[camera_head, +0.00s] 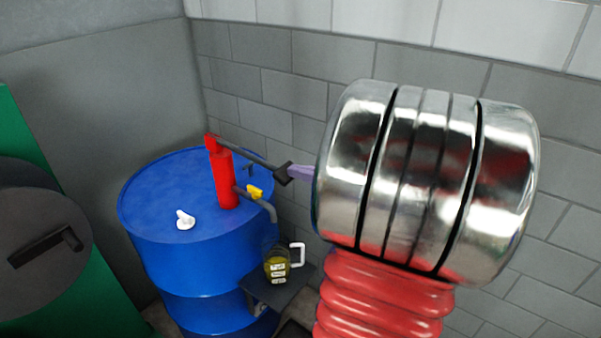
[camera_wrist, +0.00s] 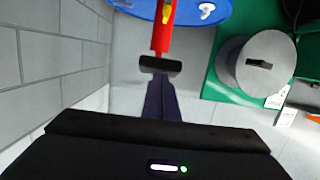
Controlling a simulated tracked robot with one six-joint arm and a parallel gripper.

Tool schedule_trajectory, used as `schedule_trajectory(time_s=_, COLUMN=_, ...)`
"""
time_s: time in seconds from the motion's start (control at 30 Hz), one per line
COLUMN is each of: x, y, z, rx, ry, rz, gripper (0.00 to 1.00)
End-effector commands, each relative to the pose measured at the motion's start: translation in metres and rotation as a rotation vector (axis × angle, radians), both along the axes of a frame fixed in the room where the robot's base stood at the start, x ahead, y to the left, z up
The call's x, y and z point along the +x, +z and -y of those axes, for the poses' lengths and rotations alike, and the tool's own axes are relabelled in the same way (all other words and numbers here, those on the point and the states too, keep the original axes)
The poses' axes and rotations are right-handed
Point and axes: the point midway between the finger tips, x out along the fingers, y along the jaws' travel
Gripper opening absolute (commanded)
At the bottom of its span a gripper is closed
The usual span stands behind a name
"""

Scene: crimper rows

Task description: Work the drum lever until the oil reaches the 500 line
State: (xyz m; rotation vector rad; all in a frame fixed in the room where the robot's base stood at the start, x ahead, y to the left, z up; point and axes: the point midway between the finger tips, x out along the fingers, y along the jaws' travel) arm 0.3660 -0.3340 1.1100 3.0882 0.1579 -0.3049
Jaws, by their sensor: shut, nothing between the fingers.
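The blue drum (camera_head: 165,190) stands in the corner with a red pump (camera_head: 226,182) upright on its top. The pump's dark lever (camera_head: 248,156) slopes down to the right and ends in a black handle (camera_head: 283,174). My gripper (camera_head: 292,173) is shut and empty, its tips at that handle; I cannot tell whether they touch. In the wrist view the shut fingers (camera_wrist: 160,82) point at the black handle (camera_wrist: 160,64). A clear jug (camera_head: 277,264) below the spout (camera_head: 269,209) holds yellow oil (camera_head: 275,271) in its lower part. Its scale marks are too small to read.
The jug stands on a dark shelf (camera_head: 276,294) beside the drum. A yellow piece (camera_head: 255,192) sits on the spout pipe. A small white object (camera_head: 185,220) lies on the drum top. A green machine (camera_head: 92,285) with a grey round part stands at left. Block walls close off the corner behind.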

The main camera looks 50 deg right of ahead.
Motion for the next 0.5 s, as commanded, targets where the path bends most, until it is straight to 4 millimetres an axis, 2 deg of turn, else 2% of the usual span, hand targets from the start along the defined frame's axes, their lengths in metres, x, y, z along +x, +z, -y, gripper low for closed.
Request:
schedule_trajectory(time_s=0.03, x=-0.003, y=-0.027, z=-0.004, rx=0.023, ry=-0.003, rz=-0.057, gripper=0.00)
schedule_trajectory(time_s=0.13, x=-0.003, y=-0.025, z=-0.004, rx=0.023, ry=-0.003, rz=-0.055, gripper=0.00)
schedule_trajectory(time_s=0.33, x=-0.007, y=-0.009, z=-0.004, rx=0.015, ry=0.000, rz=-0.041, gripper=0.00)
schedule_trajectory(time_s=0.5, x=-0.012, y=0.019, z=-0.004, rx=0.005, ry=0.004, rz=-0.017, gripper=0.00)
